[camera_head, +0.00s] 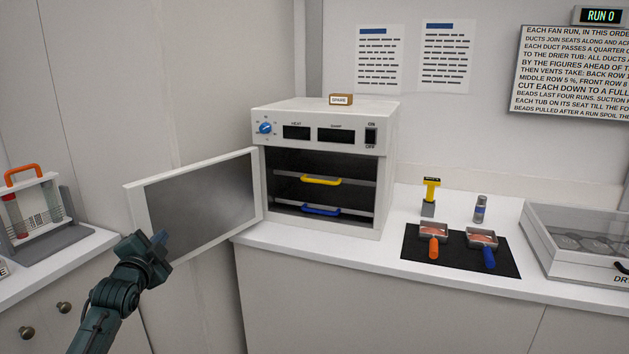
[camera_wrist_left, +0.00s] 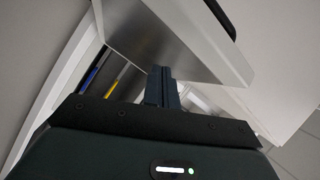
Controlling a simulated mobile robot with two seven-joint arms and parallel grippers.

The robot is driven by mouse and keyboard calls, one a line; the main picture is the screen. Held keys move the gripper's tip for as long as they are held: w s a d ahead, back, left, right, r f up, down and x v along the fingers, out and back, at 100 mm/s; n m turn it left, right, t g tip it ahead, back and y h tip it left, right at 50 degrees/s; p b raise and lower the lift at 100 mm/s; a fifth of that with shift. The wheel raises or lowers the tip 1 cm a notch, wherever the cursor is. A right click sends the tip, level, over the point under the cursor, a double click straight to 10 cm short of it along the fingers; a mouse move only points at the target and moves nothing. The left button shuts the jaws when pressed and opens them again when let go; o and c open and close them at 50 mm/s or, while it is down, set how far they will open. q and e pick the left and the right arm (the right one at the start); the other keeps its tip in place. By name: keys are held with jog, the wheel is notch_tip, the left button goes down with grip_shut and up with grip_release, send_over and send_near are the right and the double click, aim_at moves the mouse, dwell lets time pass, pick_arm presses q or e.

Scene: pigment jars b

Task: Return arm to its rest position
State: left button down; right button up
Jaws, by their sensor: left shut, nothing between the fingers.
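My left gripper (camera_head: 160,240) is raised in front of the open door of the white oven, at the door's lower left part in the head view. Its fingers are shut together and hold nothing. In the left wrist view the closed fingers (camera_wrist_left: 162,86) point toward the oven door (camera_wrist_left: 170,40). The oven door (camera_head: 200,205) stands swung wide open to the left. I cannot tell whether the gripper touches it. The white oven (camera_head: 320,112) has a rack with a yellow handle (camera_head: 321,181) above one with a blue handle (camera_head: 321,210). My right gripper is not in view.
A dark mat (camera_head: 425,255) on the counter bears two small pans, one with an orange handle (camera_head: 433,247), one with a blue handle (camera_head: 488,258). A yellow-topped tool (camera_head: 431,188) and a small cylinder (camera_head: 480,208) stand behind. A holder with an orange handle (camera_head: 22,171) is at left.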

pick_arm(q)
jog(key=s+d+f+n+g+h, duration=0.1)
jog(key=s+d+f+n, duration=0.2)
jog(key=s+f, duration=0.3)
jog(key=s+d+f+n+g, duration=0.2)
jog(key=s+d+f, duration=0.15)
jog(key=f, duration=0.35)
jog(key=s+d+f+n+g+h, duration=0.1)
jog(key=s+d+f+n, duration=0.2)
jog(key=s+f, duration=0.3)
jog(key=s+d+f+g, duration=0.1)
jog(key=s+d+f, duration=0.1)
jog(key=s, duration=0.6)
jog(key=s+d+f+g+h, duration=0.1)
jog(key=s+d+f, duration=0.2)
jog(key=s+d, duration=0.2)
jog(key=s+d+f+g+h, duration=0.1)
jog(key=s+d+f, duration=0.2)
jog(key=s, duration=0.8)
jog(key=shift+s+d+f+n, duration=0.25)
jog(key=shift+d+n, duration=0.1)
jog(key=shift+n, duration=0.05)
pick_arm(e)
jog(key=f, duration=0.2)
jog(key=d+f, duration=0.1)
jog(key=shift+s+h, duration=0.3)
